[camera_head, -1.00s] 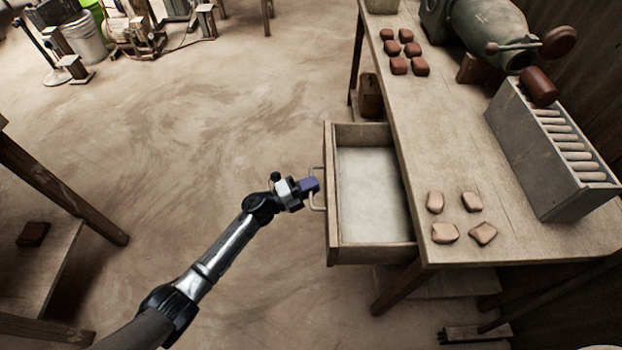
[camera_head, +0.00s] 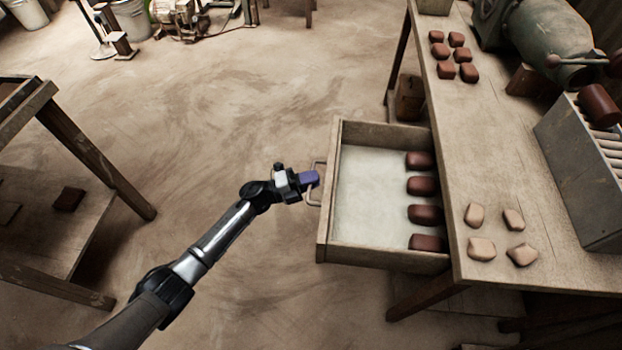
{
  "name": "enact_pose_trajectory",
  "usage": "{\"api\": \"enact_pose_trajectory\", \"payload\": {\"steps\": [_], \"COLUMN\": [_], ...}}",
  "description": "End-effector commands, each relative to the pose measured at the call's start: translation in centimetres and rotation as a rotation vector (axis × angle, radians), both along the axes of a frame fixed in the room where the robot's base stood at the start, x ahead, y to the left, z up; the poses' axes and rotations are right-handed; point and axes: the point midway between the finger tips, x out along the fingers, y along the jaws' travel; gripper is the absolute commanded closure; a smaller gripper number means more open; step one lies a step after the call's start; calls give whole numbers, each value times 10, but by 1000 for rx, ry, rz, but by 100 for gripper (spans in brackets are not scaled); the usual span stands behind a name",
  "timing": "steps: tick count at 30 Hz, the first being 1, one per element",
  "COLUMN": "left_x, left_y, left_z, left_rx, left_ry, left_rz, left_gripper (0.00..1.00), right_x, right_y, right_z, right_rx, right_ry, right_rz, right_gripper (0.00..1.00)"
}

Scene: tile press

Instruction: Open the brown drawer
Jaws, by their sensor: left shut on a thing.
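The brown drawer (camera_head: 326,208) is pulled well out of the left side of the workbench. Its pale bottom shows, and several dark reddish-brown blocks (camera_head: 422,187) lie in a row at the bench side of it. A metal bar handle (camera_head: 314,184) is on its front. My right gripper is not in view.
The workbench (camera_head: 500,150) carries several reddish-brown blocks (camera_head: 453,55), several pale pieces (camera_head: 481,248), a grey slotted rack (camera_head: 585,185) and a green machine (camera_head: 545,45). A low wooden table (camera_head: 90,160) stands at left. The floor between is clear.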

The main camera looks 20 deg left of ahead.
Motion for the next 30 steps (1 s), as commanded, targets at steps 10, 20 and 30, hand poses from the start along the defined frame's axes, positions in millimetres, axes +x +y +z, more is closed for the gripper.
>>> {"api": "enact_pose_trajectory", "payload": {"steps": [10, 20, 30], "left_x": [0, -4, -40], "left_y": [0, 4, 51], "left_z": [0, -1, -9], "left_rx": [0, 0, 2], "left_ry": [0, 2, 4], "left_rz": [-1, 1, 1], "left_gripper": [63, 63, 63], "right_x": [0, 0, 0], "right_y": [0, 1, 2], "right_z": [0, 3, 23], "right_rx": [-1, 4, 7], "right_ry": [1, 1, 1], "right_rz": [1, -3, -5], "right_gripper": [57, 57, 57]}}
